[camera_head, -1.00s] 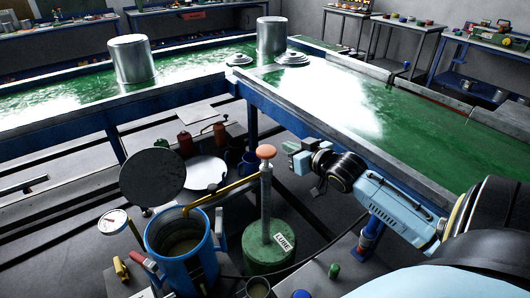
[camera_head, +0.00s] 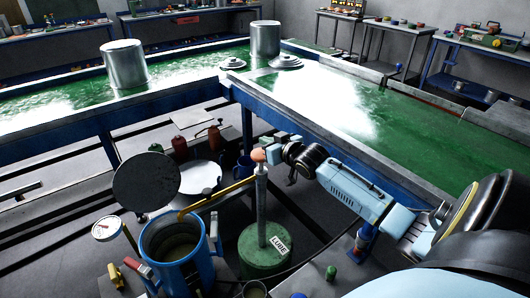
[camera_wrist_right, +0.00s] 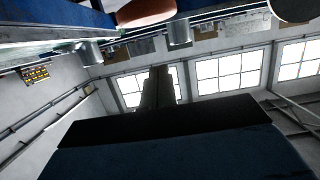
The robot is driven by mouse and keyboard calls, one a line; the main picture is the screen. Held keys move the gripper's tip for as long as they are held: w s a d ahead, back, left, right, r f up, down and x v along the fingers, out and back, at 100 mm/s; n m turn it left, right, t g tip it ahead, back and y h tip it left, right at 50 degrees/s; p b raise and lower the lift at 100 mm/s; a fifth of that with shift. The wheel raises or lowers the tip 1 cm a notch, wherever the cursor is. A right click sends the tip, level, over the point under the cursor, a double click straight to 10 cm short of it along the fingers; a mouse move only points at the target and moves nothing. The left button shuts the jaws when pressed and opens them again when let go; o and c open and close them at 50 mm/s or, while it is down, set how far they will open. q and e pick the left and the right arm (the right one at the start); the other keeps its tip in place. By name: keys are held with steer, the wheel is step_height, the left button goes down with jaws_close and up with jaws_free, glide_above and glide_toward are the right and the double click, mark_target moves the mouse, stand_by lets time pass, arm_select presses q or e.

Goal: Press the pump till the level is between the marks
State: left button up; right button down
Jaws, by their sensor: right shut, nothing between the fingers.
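The pump is a green drum (camera_head: 262,256) labelled LUBE, with an upright grey rod (camera_head: 261,200) and an orange knob (camera_head: 258,155) on top. The rod stands well out of the drum. My right gripper (camera_head: 268,150) is shut at the knob's upper right; I cannot tell whether it touches. In the right wrist view the orange knob (camera_wrist_right: 145,12) shows at the top edge, close to my dark shut fingers (camera_wrist_right: 158,85). A yellow pipe (camera_head: 218,193) runs from the pump to an open blue tank (camera_head: 203,265) holding murky liquid (camera_head: 180,247). I cannot make out level marks. My left gripper is not in view.
A round dark lid (camera_head: 146,182) stands tilted up behind the tank. A gauge (camera_head: 106,228) is at its left. A green-topped conveyor (camera_head: 400,135) with a blue side runs behind my right arm. A small cup (camera_head: 255,289) is in front of the drum.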

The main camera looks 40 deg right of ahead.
mark_target(261, 161)
steer(key=f, duration=0.1)
steer(key=w+f, duration=0.1)
steer(key=f, duration=0.1)
steer(key=shift+d+f, duration=0.1)
steer(key=shift+f, duration=0.55)
step_height(261, 161, down, 5)
steer(key=shift+f+b, duration=0.15)
steer(key=shift+b, duration=1)
